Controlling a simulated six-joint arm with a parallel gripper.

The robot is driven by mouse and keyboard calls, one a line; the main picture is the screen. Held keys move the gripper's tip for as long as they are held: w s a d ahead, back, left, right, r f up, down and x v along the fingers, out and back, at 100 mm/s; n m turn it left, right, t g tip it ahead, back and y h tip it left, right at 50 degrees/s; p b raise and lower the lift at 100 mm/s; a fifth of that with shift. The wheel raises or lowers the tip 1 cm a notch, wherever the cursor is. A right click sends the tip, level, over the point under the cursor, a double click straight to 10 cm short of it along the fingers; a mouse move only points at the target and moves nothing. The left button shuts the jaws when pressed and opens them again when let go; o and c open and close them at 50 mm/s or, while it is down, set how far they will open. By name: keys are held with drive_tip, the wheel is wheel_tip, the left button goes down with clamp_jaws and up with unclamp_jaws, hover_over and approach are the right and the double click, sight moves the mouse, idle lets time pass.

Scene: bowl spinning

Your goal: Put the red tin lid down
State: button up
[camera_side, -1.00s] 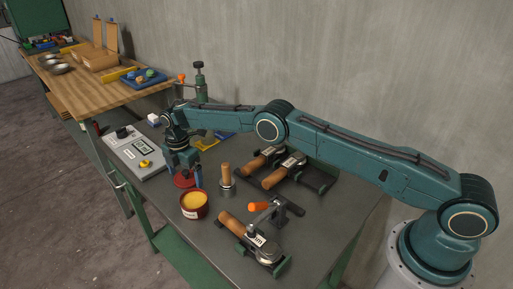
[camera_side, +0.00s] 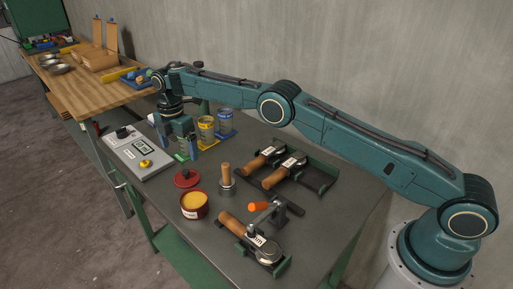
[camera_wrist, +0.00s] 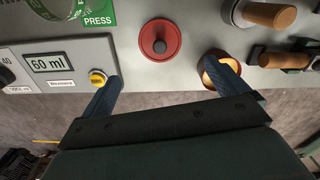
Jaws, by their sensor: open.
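The red tin lid (camera_side: 186,179) lies flat on the grey metal table, knob up, just behind the open red tin (camera_side: 194,206) of yellow stuff. In the wrist view the lid (camera_wrist: 154,46) shows whole, with its dark knob in the middle, ahead of the fingers. The tin (camera_wrist: 210,68) is partly hidden by the right finger there. My gripper (camera_side: 182,152) is open and empty, raised above the table behind the lid, and does not touch it. Its two blue fingers (camera_wrist: 165,72) stand wide apart in the wrist view.
A wooden-handled metal stamp (camera_side: 226,181) stands right of the lid. A grey panel (camera_side: 138,153) with a display and yellow button lies to the left. Yellow (camera_side: 206,132) and blue (camera_side: 225,123) holders stand behind. Wooden-handled tools in green cradles (camera_side: 258,246) sit to the right.

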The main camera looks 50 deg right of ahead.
drive_tip(key=shift+r, duration=0.85)
drive_tip(key=s+d+r+m+t, duration=0.1)
drive_tip(key=s+d+r+m, duration=0.35)
drive_tip(key=s+r, duration=0.55)
drive_tip(key=s+d+r+m+t, duration=0.2)
drive_tip(key=s+d+r+m, duration=0.3)
drive_tip(key=r, duration=0.9)
drive_tip(key=s+d+r+m+t, duration=0.1)
drive_tip(key=s+m, duration=0.2)
drive_tip(key=s, duration=0.5)
drive_tip(key=s+d+r+m, duration=0.1)
drive_tip(key=s+d+m, duration=0.1)
drive_tip(key=s, duration=0.7)
drive_tip(key=s+d+f+m, duration=0.1)
drive_tip(key=s+f+m, duration=0.1)
drive_tip(key=s, duration=0.6)
drive_tip(key=s+d+f+m+t, duration=0.1)
drive_tip(key=s+f+m, duration=0.2)
drive_tip(key=s+f, duration=0.2)
drive_tip(key=s, duration=0.2)
drive_tip(key=shift+s+m+t, duration=0.3)
drive_tip(key=shift+s+m, duration=0.05)
